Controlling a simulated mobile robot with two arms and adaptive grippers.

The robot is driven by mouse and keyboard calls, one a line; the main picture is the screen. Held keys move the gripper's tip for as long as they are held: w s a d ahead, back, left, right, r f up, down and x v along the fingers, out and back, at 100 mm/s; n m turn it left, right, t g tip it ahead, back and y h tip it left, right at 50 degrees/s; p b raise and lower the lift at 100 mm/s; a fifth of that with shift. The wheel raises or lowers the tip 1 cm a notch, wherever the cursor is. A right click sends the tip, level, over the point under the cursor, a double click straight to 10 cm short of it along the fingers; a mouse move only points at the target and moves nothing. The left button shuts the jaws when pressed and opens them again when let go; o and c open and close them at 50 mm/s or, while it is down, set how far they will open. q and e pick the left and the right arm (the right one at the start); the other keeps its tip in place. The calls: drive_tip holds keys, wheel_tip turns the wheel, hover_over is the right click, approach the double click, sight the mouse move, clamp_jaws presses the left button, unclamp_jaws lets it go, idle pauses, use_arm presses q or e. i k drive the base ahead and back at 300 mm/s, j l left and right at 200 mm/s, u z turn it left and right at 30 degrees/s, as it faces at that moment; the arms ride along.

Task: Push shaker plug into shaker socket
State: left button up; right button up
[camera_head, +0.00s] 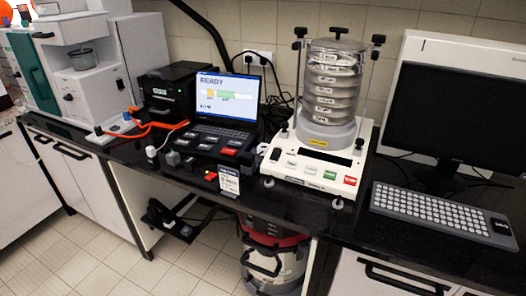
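The sieve shaker (318,136) stands on the black bench right of centre, with a stack of clear-sided sieves (333,85) clamped on it. A wall outlet (258,60) is behind the laptop, with a black cable running down from it toward the shaker's left side. A small white plug-like piece (151,153) stands near the bench's front edge, left of the laptop; I cannot tell if it is the shaker plug. The shaker socket cannot be made out clearly. Neither of my grippers is in view.
A laptop (225,100) showing READY, a black box (172,90) and orange cable (158,125) are left of the shaker. A small sign (229,181) stands at the front edge. A monitor (455,115) and keyboard (440,213) fill the right. A vacuum-like canister (275,262) is below.

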sight(248, 159)
drive_tip(key=i+j+z, duration=0.9)
drive_tip(key=j, duration=0.3)
